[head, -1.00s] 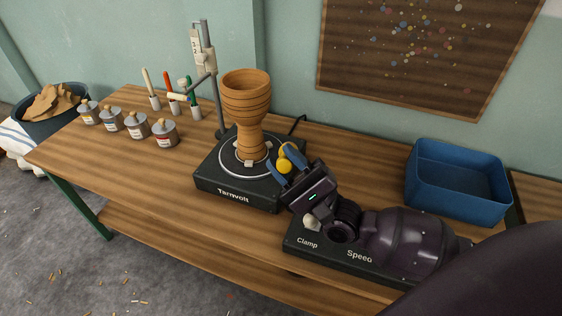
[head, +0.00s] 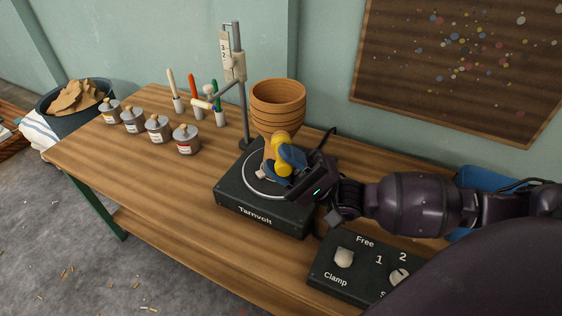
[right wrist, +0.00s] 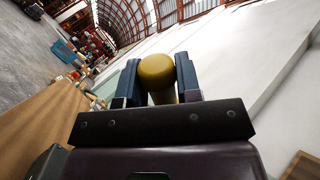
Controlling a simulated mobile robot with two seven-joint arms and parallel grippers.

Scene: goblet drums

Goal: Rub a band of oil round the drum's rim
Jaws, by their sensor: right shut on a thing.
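The wooden goblet drum (head: 278,103) stands upright on the black "Tarnvolt" turntable (head: 243,199), its wide rim upward. Its bowl shows several thin dark lines. My right gripper (head: 286,157) is shut on a yellow, round-ended tool (head: 281,139) and holds it in front of the drum's narrow waist, below the bowl. The fingers and tool hide part of the waist and foot. I cannot tell whether the tool touches the drum. In the right wrist view the tool's rounded yellow end (right wrist: 157,70) sits between the blue fingers. My left gripper is not in view.
A metal stand (head: 243,110) with a side arm rises behind the turntable. Several labelled cans (head: 158,128) and upright coloured tools (head: 195,95) stand at left. A control box (head: 345,265) lies in front at right. A blue bin (head: 487,178) is partly behind my right arm.

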